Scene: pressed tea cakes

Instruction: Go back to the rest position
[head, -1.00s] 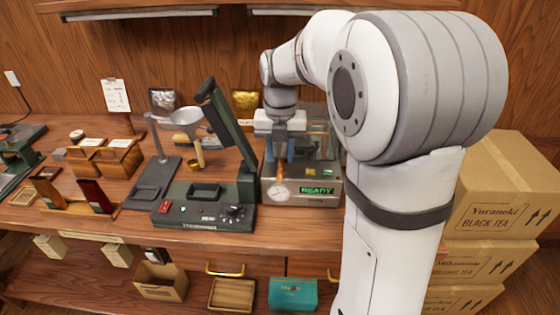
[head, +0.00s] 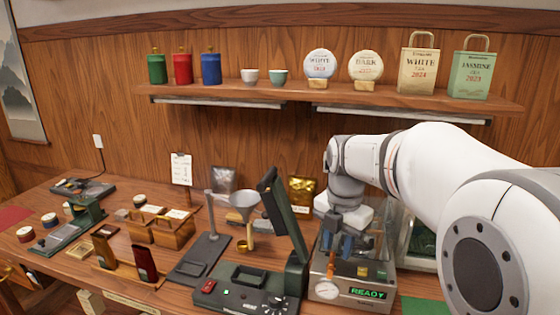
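My gripper (head: 338,246) hangs from my white arm over the press machine (head: 352,291) at the right of the bench. Its two blue-grey fingers point down and look apart, with no object clearly visible between them. The machine has a round gauge (head: 326,289) and a lit green READY display (head: 368,293). Clear panels and my gripper hide part of the machine, and I cannot tell whether the fingers touch it.
A dark green device with a raised lid (head: 283,215) stands just left of the press. A funnel stand (head: 212,240) and wooden boxes (head: 172,232) are further left. A shelf (head: 300,99) with tins, cups and tea packages runs above. The space between shelf and bench is mostly free.

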